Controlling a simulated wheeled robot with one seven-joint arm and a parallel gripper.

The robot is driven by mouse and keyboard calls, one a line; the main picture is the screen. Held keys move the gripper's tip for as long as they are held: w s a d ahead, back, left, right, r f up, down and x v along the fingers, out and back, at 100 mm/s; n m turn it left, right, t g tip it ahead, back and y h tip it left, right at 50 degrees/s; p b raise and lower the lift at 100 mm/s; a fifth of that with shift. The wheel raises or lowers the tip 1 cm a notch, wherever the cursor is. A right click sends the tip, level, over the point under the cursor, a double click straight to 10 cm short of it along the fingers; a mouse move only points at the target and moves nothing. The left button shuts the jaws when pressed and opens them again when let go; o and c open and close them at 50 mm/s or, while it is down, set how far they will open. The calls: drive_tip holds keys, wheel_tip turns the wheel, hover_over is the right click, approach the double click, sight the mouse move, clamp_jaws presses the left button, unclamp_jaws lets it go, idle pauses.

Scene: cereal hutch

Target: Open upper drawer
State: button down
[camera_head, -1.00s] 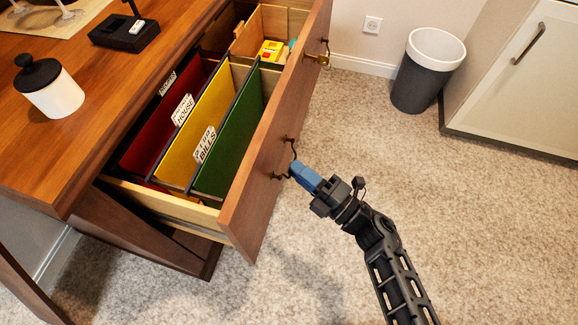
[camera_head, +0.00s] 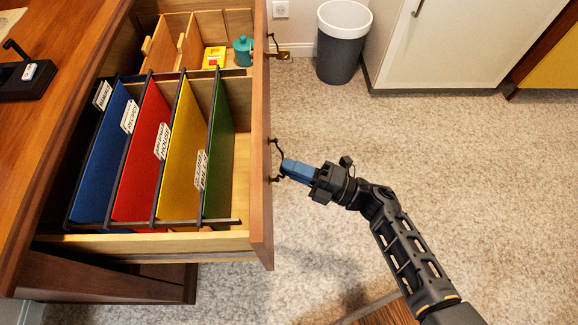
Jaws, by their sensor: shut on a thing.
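The upper drawer (camera_head: 150,243) is pulled well out of the wooden desk (camera_head: 32,150). Its front panel (camera_head: 261,215) faces right and carries two dark handles. My gripper (camera_head: 284,169) is shut on the nearer handle (camera_head: 277,150), with its blue fingertips at the bar. The grip itself is partly hidden by the fingers. Inside the drawer hang blue, red, yellow and green folders (camera_head: 180,150) with white labels. The rear section holds a yellow box (camera_head: 213,57) and a teal container (camera_head: 243,51).
A lower drawer (camera_head: 110,278) sits below, its front close to the desk. A grey bin with a white rim (camera_head: 342,50) stands by the wall, and a pale cabinet (camera_head: 450,45) stands at the back right. The carpet (camera_head: 460,170) to the right is clear.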

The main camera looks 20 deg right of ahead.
drive_tip(key=shift+f, duration=0.1)
drive_tip(key=c, duration=1.2)
unclamp_jaws()
drive_tip(key=v, duration=0.7)
drive_tip(key=shift+s+d, duration=0.25)
drive_tip(key=shift+d, duration=0.1)
